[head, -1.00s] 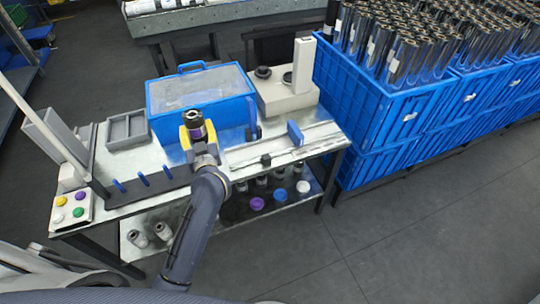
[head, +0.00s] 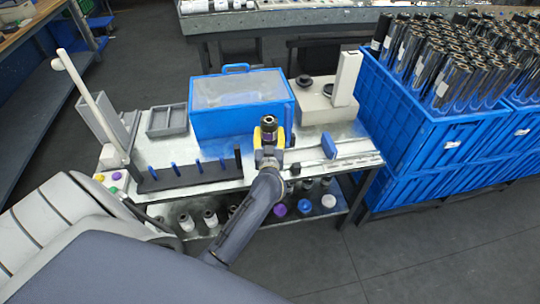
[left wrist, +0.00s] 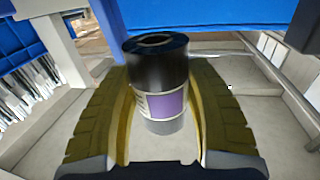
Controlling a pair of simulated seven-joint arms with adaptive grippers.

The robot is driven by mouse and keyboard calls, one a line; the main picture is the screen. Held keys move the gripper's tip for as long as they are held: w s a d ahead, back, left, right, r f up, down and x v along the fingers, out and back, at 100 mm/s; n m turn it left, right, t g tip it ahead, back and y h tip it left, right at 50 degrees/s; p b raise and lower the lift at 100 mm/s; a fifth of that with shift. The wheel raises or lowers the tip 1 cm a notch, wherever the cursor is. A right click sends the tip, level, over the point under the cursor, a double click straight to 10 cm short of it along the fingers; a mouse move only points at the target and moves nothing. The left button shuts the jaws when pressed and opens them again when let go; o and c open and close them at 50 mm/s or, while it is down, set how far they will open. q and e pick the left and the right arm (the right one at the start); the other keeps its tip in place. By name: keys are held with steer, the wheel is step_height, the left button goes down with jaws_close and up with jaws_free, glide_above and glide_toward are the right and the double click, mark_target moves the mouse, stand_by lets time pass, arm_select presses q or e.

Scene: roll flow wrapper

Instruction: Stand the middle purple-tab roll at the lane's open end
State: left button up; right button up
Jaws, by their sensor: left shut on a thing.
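My left gripper (head: 269,139), with yellow finger pads, is shut on a dark roll (head: 268,124) with a purple band. The left wrist view shows the roll (left wrist: 160,80) upright between the two pads, with a black top, a purple and white label and a grey lower part. The gripper is over the table, in front of the right part of the blue box, by the left end of the pale metal lane (head: 345,151). A blue block (head: 328,146) stands at the lane. Whether the roll touches the table is unclear. My right gripper is out of view.
A dark rack (head: 190,178) with blue dividers runs along the table's front left. The blue lidded box (head: 243,110) and a pale machine (head: 325,108) stand behind. Several rolls sit on the lower shelf. Blue crates (head: 415,140) stand at the right.

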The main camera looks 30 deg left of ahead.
arm_select(q)
steer(key=shift+f, duration=5.6)
steer(key=shift+f, duration=0.1)
steer(key=o, duration=1.4)
